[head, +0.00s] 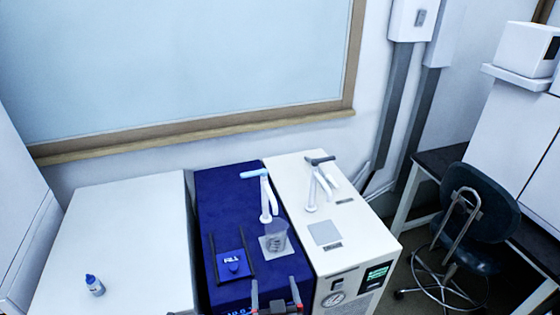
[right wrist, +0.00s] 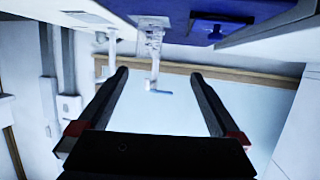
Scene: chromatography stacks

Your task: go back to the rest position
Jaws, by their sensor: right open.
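My right gripper (head: 275,292) shows at the bottom edge of the head view, in front of the blue unit (head: 215,185). Its two fingers stand apart with nothing between them, as the right wrist view (right wrist: 158,75) also shows. The wrist picture is upside down, with the wall and window beyond the fingers. A clear beaker (head: 276,236) stands on a pale square on the blue unit, beside a white tap (head: 265,195) with a light blue handle. The gripper is apart from the beaker. My left gripper is not in view.
A white unit (head: 345,235) with a grey-handled tap (head: 318,185), gauge and green screen stands right of the blue one. A small blue-capped bottle (head: 95,286) stands on the mostly bare white top (head: 125,235) at left. A dark chair (head: 478,205) is at right.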

